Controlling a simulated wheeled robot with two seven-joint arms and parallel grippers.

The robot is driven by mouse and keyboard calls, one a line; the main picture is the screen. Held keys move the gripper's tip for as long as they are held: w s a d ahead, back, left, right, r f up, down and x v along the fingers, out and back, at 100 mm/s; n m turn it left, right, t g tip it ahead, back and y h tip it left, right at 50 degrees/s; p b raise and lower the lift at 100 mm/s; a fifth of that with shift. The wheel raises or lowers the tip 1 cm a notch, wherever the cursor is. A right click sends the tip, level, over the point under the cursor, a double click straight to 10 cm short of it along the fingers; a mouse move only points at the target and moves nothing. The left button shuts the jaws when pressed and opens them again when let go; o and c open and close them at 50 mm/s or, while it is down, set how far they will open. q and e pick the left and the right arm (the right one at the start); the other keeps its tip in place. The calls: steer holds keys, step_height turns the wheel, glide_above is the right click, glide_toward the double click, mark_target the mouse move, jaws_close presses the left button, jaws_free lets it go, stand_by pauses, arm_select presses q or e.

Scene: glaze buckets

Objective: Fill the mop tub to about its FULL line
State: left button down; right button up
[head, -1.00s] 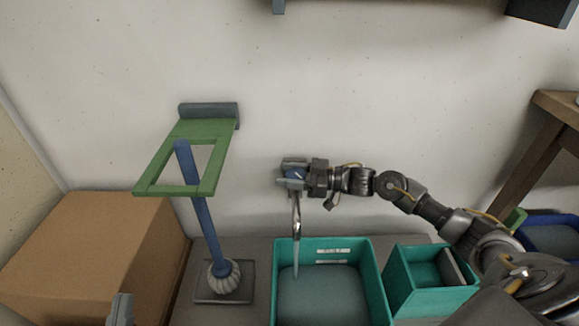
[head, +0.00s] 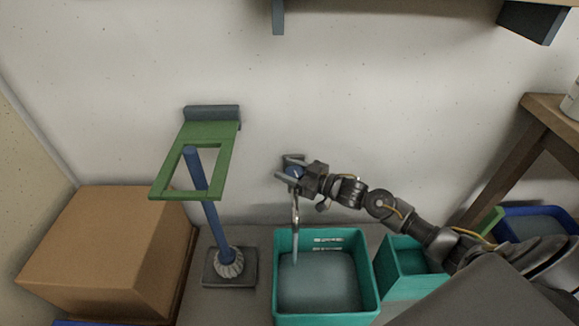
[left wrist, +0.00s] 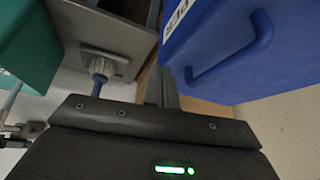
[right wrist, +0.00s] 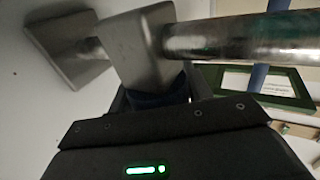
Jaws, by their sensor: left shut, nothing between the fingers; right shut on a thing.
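The teal mop tub (head: 374,290) stands on the floor below the wall tap (head: 295,208). A thin stream (head: 295,245) runs from the spout into it. The grey water surface (head: 318,285) lies close to the lower of two small pale labels (head: 328,240) on the inner back wall. The label text is too small to read. My right gripper (head: 290,172) is shut on the tap's blue handle (right wrist: 158,98), partly hidden by the fingers. My left gripper (left wrist: 162,88) is shut and empty beside a blue container (left wrist: 235,45); it is outside the head view.
A smaller teal bucket (head: 400,285) stands right of the tub, partly behind my right arm. A blue-handled mop (head: 210,225) stands left, through a green wall bracket (head: 225,180). A cardboard box (head: 105,240) is at far left. A blue tub (head: 545,222) and wooden table (head: 545,105) are right.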

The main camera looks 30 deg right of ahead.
mark_target(299, 172)
arm_select(q)
steer(key=shift+s+a+f+g+y, duration=0.15)
steer(key=shift+s+a+g, duration=0.2)
steer(key=shift+s, duration=0.15)
steer(key=shift+s+a+f+g+y, duration=0.1)
steer(key=shift+s+a+g+y, duration=0.1)
steer(key=shift+s+g, duration=0.2)
arm_select(e)
steer(key=o, duration=1)
steer(key=shift+c, duration=0.2)
steer(key=v, duration=0.3)
steer(key=shift+p, duration=0.35)
arm_select(q)
steer(key=shift+s+a+f+g+p, duration=0.15)
steer(key=shift+s+f+g+p, duration=0.1)
steer(key=shift+f, duration=0.25)
steer(key=shift+s+a+f+g+p, duration=0.15)
steer(key=shift+s+f+g, duration=0.1)
steer(key=shift+f, duration=0.25)
arm_select(e)
steer(key=v, duration=0.8)
steer(key=shift+a, duration=0.1)
